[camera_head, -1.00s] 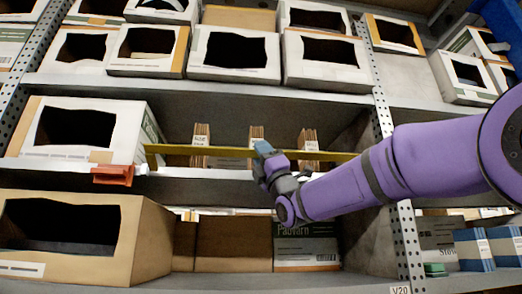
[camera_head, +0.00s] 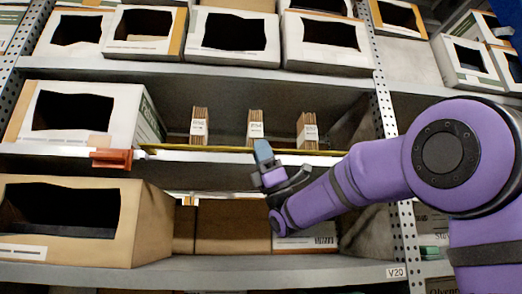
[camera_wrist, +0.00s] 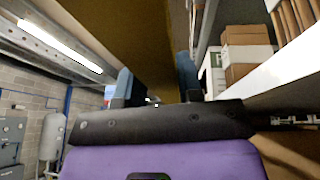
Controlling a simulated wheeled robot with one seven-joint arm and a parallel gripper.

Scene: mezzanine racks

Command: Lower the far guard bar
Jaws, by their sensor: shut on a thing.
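The yellow guard bar (camera_head: 205,149) runs across the front of the middle shelf bay, level with the shelf's front edge in the head view. Its left end is beside an orange bracket (camera_head: 111,159). My gripper (camera_head: 264,152) is shut on the bar near its middle, reaching in from the right. In the wrist view the bar's broad yellow-brown face (camera_wrist: 140,45) passes between the two blue-grey fingertips of my gripper (camera_wrist: 156,76). My arm runs close in front of the bar's right part.
Several upright brown cartons (camera_head: 255,128) stand on the shelf behind the bar. A white open-front box (camera_head: 120,100) stands at the left. A large brown box (camera_head: 150,225) sits below. A perforated post (camera_head: 383,115) rises to the right.

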